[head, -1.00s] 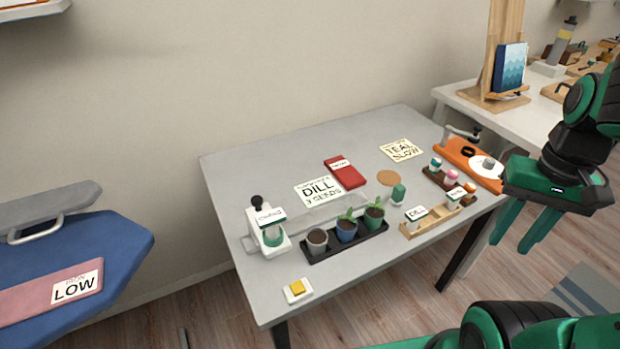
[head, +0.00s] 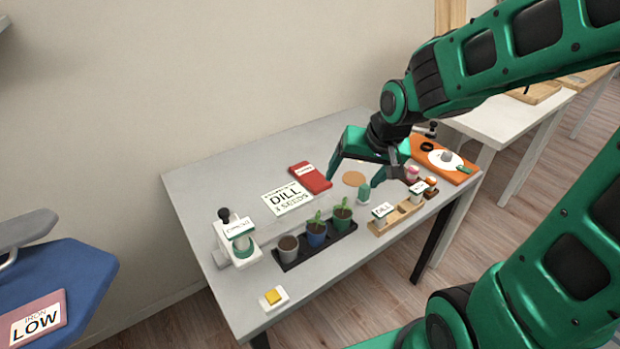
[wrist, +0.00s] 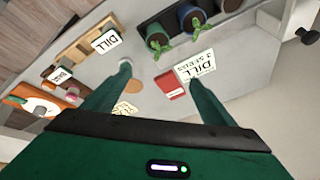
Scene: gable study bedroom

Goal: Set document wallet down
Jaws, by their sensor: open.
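A flat red item with a white label (head: 313,180), which looks like the document wallet, lies on the grey table (head: 235,180) beside the DILL card (head: 287,199). In the wrist view the red item (wrist: 171,88) appears between my spread fingers, some way beyond them. My gripper (head: 352,182) is open with nothing between its fingers. It hangs above the table, to the right of the red item in the head view. Its fingers also show in the wrist view (wrist: 160,75). My arm hides the table's back right part, including most of the TEAL SLOW card.
Potted seedlings in a black tray (head: 322,250), a wooden rack (head: 399,221), a white dispenser-like device (head: 237,241) and an orange board (head: 461,174) stand around. The table's back left is clear.

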